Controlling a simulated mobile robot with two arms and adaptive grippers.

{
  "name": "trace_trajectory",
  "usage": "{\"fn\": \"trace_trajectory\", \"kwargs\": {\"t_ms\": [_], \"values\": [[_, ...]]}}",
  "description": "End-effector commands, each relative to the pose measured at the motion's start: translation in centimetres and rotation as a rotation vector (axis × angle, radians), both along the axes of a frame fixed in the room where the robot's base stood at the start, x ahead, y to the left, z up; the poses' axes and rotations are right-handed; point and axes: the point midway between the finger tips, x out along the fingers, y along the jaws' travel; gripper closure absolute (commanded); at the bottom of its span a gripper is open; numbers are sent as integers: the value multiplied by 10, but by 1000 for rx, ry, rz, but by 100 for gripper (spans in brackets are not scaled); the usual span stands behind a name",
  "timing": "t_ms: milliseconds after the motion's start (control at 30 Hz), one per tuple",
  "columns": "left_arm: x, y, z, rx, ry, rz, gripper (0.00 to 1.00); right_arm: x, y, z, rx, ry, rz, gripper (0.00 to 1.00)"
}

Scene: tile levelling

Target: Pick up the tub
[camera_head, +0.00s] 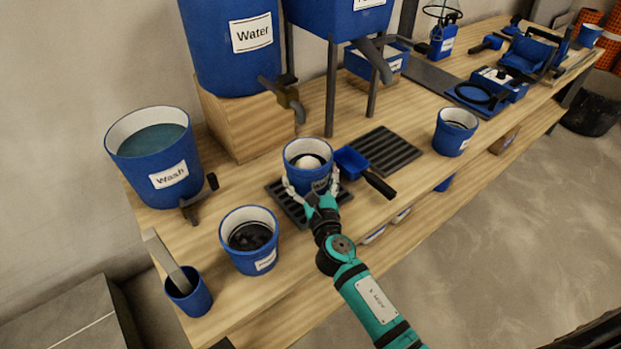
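A blue tub (305,152) with a white inside and something pale and round in it stands at, or just above, a black slatted grate (291,207) near the front of the bench. Its label is mostly hidden by my gripper. My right gripper (312,184), on the arm from the lower right, has one finger on each side of this tub, close against its wall. I cannot tell whether the fingers grip it. Two similar blue tubs stand apart: one with dark contents (234,224) at the left front and one (441,141) to the right. My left gripper is not in view.
A blue scoop (352,162) with a black handle lies right beside the gripper, by a second grate (384,149). The Wash bucket (140,168), Water barrel (215,60) and a stand with a spout (368,57) are behind. A tool cup (188,299) stands front left.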

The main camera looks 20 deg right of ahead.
Motion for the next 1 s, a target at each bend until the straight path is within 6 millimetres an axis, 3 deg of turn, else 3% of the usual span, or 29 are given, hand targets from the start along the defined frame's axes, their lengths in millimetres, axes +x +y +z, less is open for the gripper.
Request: {"fn": "trace_trajectory", "kwargs": {"t_ms": [33,267,667,1000], "values": [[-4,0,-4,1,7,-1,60,1,0,10,-1,-8,1,65],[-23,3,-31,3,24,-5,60,1,0,22,-1,-7,0,65],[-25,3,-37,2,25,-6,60,-75,5,16,0,-2,2,65],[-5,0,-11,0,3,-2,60,-152,10,17,1,-3,1,65]]}}
